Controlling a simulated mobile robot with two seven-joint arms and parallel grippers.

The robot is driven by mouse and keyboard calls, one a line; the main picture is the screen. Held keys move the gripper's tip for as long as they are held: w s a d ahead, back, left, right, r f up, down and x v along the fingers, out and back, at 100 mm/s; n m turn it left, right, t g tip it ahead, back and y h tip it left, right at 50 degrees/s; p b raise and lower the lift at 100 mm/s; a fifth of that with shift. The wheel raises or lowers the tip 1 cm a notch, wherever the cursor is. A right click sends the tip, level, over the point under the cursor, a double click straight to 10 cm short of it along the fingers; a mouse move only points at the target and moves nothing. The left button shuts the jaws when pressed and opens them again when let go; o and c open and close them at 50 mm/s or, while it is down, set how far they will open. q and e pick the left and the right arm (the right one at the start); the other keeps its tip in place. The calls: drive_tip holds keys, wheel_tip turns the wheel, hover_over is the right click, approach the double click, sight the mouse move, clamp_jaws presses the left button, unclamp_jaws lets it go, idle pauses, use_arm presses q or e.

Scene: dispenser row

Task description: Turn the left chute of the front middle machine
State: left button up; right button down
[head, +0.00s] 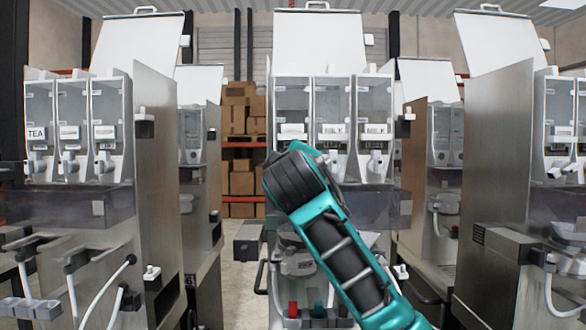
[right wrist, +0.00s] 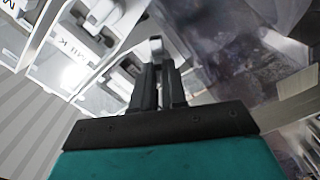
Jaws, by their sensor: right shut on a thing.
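The front middle machine (head: 318,62) stands straight ahead with three clear canisters side by side, pale labels and white chutes below them. The middle chute (head: 334,160) and the right chute (head: 371,163) show. The left chute is mostly hidden behind my right arm in the head view. My right arm comes in from the lower right, its wrist in front of the left chute. In the right wrist view, my right gripper (right wrist: 158,86) has its fingers close together on the pale tip of the left chute (right wrist: 155,46). My left gripper is not in view.
Similar machines stand at the left (head: 150,150) and right (head: 512,150), with others behind. A clear panel (head: 372,207) sits below the middle machine's chutes. Boxes on shelves (head: 238,130) stand at the back. Gaps of open floor lie between the machines.

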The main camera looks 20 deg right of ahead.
idle(0.3)
drive_tip(key=c, duration=1.2)
unclamp_jaws()
drive_tip(key=shift+o, duration=0.2)
drive_tip(key=b+v, duration=0.1)
drive_tip(key=v, duration=1.2)
